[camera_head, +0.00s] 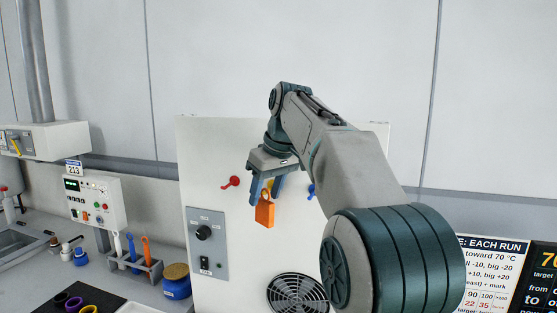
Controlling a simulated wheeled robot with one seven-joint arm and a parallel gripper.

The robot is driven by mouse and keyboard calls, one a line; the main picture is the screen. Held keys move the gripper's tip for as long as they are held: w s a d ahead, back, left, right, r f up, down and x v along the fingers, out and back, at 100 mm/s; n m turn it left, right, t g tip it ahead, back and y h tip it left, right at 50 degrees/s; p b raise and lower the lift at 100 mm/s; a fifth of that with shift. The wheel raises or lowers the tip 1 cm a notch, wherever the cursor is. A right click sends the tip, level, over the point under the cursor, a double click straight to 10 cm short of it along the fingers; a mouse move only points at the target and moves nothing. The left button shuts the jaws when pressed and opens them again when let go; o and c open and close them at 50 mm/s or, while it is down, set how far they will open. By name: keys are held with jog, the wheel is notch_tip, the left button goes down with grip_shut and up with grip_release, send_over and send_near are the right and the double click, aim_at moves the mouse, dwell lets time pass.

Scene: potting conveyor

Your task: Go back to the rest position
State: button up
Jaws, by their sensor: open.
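My gripper (266,190) is in the middle of the head view, at the end of my raised arm, with its blue fingers pointing down in front of a white panel (300,232). It is open. An orange padlock-like tag (264,213) shows just below and between the fingertips. I cannot tell whether it touches them or hangs on the panel behind. A red knob or valve (230,182) is left of the gripper.
The panel has a grey dial box (206,242) and a round vent (296,292). On the left bench stand a control box (95,202), a tool rack (140,268) and a blue jar (177,284). The wall above is clear.

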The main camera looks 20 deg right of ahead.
jog(key=s+f+v, duration=0.1)
jog(key=s+v, duration=0.1)
jog(key=v, duration=0.8)
jog(key=s+f+m, duration=0.1)
jog(key=s+f, duration=0.6)
jog(key=f, duration=0.3)
jog(key=s+a+f+m+h, duration=0.1)
jog(key=s+f+m, duration=0.1)
jog(key=s+f, duration=0.5)
jog(key=s+a+f+m+h, duration=0.1)
jog(key=s+f, duration=0.6)
jog(key=f, duration=0.7)
jog(key=shift+m, duration=0.6)
jog(key=shift+a, duration=0.1)
